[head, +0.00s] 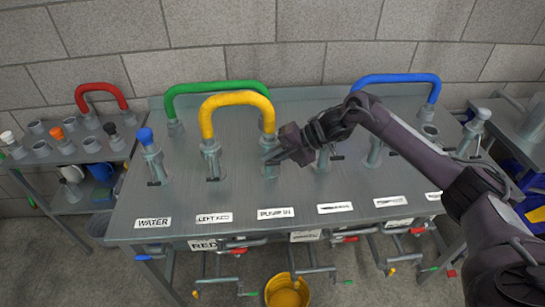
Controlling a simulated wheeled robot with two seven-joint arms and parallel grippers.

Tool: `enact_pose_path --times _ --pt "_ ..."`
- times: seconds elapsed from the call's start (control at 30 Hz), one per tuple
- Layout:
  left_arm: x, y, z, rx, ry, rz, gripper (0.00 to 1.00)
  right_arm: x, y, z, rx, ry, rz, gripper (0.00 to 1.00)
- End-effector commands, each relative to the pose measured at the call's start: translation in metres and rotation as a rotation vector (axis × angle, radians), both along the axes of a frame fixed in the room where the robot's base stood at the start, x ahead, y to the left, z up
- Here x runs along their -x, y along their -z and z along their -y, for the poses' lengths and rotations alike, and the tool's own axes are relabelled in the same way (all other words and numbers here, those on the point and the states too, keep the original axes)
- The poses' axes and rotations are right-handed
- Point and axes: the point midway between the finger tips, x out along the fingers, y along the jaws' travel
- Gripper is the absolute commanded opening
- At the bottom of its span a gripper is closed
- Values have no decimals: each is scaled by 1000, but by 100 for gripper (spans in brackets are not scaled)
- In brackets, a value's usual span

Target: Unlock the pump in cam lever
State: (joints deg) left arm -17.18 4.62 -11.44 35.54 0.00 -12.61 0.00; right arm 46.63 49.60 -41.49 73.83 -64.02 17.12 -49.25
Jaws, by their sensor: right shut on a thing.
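The pump in port (269,172) stands on the grey metal bench behind the "PUMP IN" label (276,213). One end of the yellow hose (240,98) sits on this port; its other end is on the port (212,163) behind the "LEFT" label. My right gripper (275,156) reaches in from the right and is shut at the upper right side of the pump in port, on its cam lever. The lever is mostly hidden by the fingers, so its angle cannot be told. My left gripper is out of view.
A green hose (215,86) and a blue hose (398,78) arch behind. A blue-capped port (145,137) stands at left. More ports stand to the right, partly behind my arm. A side table (70,155) holds a red hose (100,88). A yellow bucket (287,291) is below.

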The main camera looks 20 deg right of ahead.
Motion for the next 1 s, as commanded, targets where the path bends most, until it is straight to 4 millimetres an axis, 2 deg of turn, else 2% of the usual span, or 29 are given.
enact_pose_path --times 0.1,0.13,0.2,0.5,0.8,1.0 --pt "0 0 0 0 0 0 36 1 0 -2 -3 -5 -2 0" --pt "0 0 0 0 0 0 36 1 0 -2 -3 -5 -2 11" --pt "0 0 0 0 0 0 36 1 0 -2 -3 -4 -2 16" --pt "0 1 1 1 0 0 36 1 -1 3 0 -1 0 16" --pt "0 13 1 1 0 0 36 16 -27 38 2 0 2 16" --pt "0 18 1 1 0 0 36 23 -42 54 0 -3 -1 16"
